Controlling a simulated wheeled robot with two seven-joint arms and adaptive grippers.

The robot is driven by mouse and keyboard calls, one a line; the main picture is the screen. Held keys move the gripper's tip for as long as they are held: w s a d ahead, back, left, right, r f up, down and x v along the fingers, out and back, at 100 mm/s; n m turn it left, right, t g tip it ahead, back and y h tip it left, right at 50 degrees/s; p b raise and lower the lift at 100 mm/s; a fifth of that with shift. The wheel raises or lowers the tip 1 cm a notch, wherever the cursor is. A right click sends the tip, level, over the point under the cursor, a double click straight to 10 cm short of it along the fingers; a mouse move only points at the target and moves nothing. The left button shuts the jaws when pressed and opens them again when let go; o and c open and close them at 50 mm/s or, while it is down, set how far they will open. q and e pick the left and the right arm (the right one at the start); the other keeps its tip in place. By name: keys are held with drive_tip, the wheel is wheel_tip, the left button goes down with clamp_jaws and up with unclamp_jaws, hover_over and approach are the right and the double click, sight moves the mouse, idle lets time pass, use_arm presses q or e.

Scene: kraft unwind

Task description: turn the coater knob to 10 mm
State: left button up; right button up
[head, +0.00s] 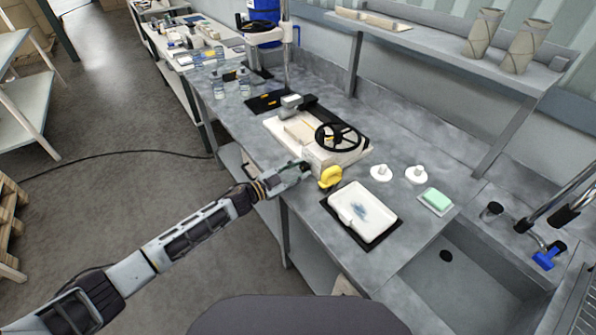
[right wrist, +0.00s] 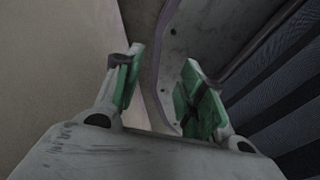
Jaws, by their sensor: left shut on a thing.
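The coater (head: 318,153) is a cream machine with a black spoked handwheel (head: 338,137), standing on the grey bench. My left gripper (head: 303,168) is at the coater's front left corner, shut on the small coater knob there. The fingers hide the knob and any scale, so its setting cannot be read. My right gripper (right wrist: 160,85) shows only in the right wrist view. Its green-padded fingers are apart, with nothing between them.
A yellow object (head: 330,177) lies just right of my left gripper. A white tray (head: 346,191) on a black mat, two white round pieces and a green block (head: 437,198) stand nearer the sink (head: 470,275). Bottles crowd the bench's far end.

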use_arm(q)
drive_tip(key=m+b, duration=0.1)
drive_tip(key=m, duration=0.2)
drive_tip(key=shift+f+m, duration=0.1)
drive_tip(key=shift+m, duration=0.2)
drive_tip(key=shift+s+m+b, duration=0.1)
drive_tip(key=shift+m+b, duration=0.2)
drive_tip(key=shift+m, duration=1)
drive_tip(key=o, duration=1)
drive_tip(key=shift+c, duration=0.2)
drive_tip(key=shift+o, duration=0.6)
drive_tip(key=shift+d, duration=0.1)
drive_tip(key=shift+f, duration=0.15)
drive_tip(key=shift+n, duration=0.3)
